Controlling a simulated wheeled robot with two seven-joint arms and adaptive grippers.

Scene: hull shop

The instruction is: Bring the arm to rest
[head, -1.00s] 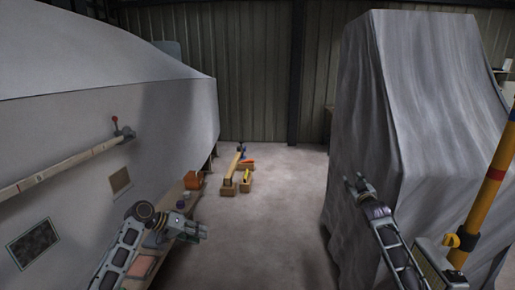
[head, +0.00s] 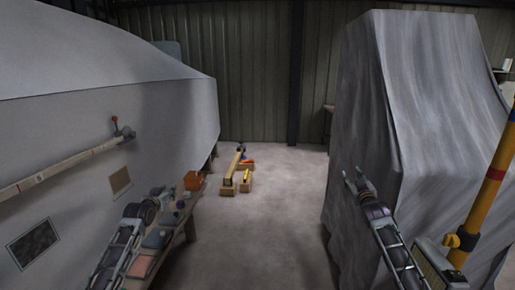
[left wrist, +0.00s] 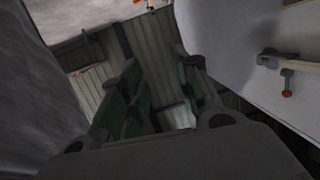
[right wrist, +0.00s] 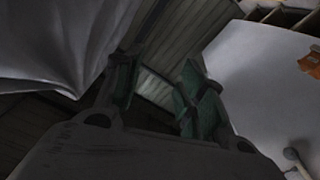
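My left gripper (head: 164,194) is at the lower left of the head view, raised in front of the narrow bench beside the hull. In the left wrist view its two green-padded fingers (left wrist: 157,72) stand apart with nothing between them. My right gripper (head: 353,175) points up and forward, in front of the grey draped cover at the right. In the right wrist view its fingers (right wrist: 157,72) are also apart and empty. I cannot tell whether the right gripper touches the cover.
The large grey hull side (head: 170,110) fills the left. The draped cover (head: 362,120) and a yellow pole (head: 492,185) stand right. Wooden blocks (head: 231,178) lie on the floor; the middle floor is open.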

